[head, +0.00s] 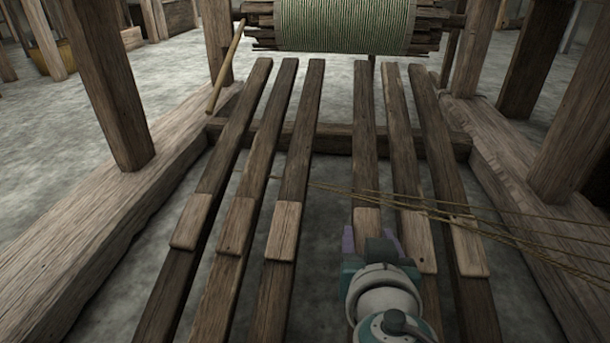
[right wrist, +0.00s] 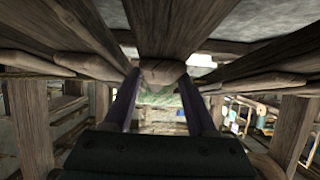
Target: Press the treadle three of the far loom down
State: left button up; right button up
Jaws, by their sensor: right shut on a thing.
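Six long wooden treadles run side by side under the loom, each with a paler worn pad. Counted from the left, the third treadle (head: 284,230) stands free. My right gripper (head: 371,235) is at the pad of the fourth treadle (head: 366,160), which is the third from the right. Its two purple fingers are shut on that treadle, one on each side. The right wrist view shows the treadle wood (right wrist: 162,72) between the fingers (right wrist: 160,100). The pictures do not show which end the treadle numbers start from. My left gripper is out of view.
Thin cords (head: 470,222) cross the right-hand treadles and run to the right. A crossbeam (head: 335,138) lies under the treadles. Side beams (head: 95,245) and posts (head: 110,85) frame them. A roll of striped cloth (head: 345,25) hangs at the far end.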

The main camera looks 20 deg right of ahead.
grip_shut()
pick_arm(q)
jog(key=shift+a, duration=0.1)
pick_arm(e)
jog(key=f, duration=0.1)
jog(key=f+g, duration=0.1)
jog(key=f, duration=0.1)
jog(key=w+f+g+y, duration=0.1)
jog(key=shift+d+f, duration=0.15)
jog(key=shift+d, duration=0.1)
jog(key=shift+w+d+f, duration=0.1)
jog(key=shift+w+f, duration=0.05)
jog(key=shift+f, duration=0.1)
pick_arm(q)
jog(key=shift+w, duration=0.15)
pick_arm(e)
jog(key=shift+s+f, duration=0.25)
jog(key=o, duration=0.5)
grip_release()
jog(key=o, duration=0.4)
jog(key=shift+w+r, duration=0.1)
jog(key=shift+w, duration=0.15)
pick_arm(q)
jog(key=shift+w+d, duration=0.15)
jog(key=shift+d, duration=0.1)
